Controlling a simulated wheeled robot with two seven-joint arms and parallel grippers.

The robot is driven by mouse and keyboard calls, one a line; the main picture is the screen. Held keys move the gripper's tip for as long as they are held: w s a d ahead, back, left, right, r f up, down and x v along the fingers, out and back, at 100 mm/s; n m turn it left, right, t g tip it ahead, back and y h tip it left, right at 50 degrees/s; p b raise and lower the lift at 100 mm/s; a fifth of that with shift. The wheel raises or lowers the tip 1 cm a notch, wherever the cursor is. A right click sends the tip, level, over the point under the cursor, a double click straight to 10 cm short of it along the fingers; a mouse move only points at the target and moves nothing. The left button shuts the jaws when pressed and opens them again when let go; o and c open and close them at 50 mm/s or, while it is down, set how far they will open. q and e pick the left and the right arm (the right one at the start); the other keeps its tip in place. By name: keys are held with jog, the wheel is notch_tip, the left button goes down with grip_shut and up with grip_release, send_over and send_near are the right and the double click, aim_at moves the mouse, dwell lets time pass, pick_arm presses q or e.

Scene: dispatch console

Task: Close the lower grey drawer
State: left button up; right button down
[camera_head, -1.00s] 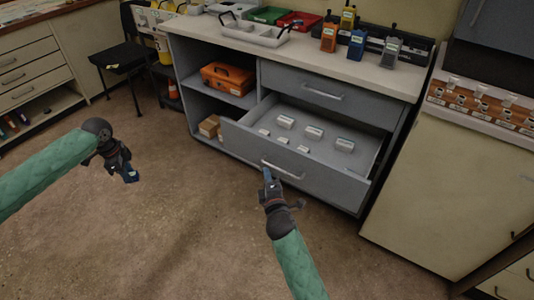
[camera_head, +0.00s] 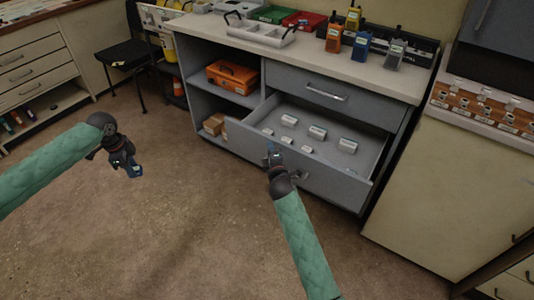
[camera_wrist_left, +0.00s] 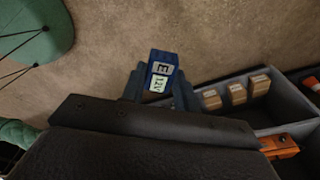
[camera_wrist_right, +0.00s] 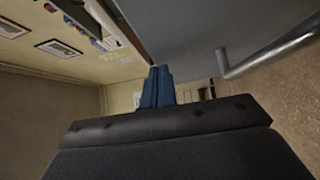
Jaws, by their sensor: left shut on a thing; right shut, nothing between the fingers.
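The lower grey drawer (camera_head: 335,184) is pulled well out of the grey cabinet, with several small white-labelled boxes inside. Its bar handle (camera_head: 301,175) is partly hidden by my right gripper and also shows in the right wrist view (camera_wrist_right: 265,52). My right gripper (camera_head: 274,150) is shut and empty at the drawer's front, its fingertips overlapping the front's upper edge; I cannot tell whether they touch. My left gripper (camera_head: 134,169) is shut on a small blue block (camera_wrist_left: 161,72) labelled 12V, held above the floor, away from the drawer.
The upper drawer (camera_head: 320,90) is shut. Open shelves beside it hold an orange case (camera_head: 232,77) and brown boxes (camera_head: 213,124). Radios and trays stand on the countertop (camera_head: 300,60). A pale cabinet (camera_head: 440,190) stands at right. The floor before the drawer is clear.

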jog(key=shift+w+d, duration=0.15)
jog(key=shift+w, duration=0.05)
dwell(0.3)
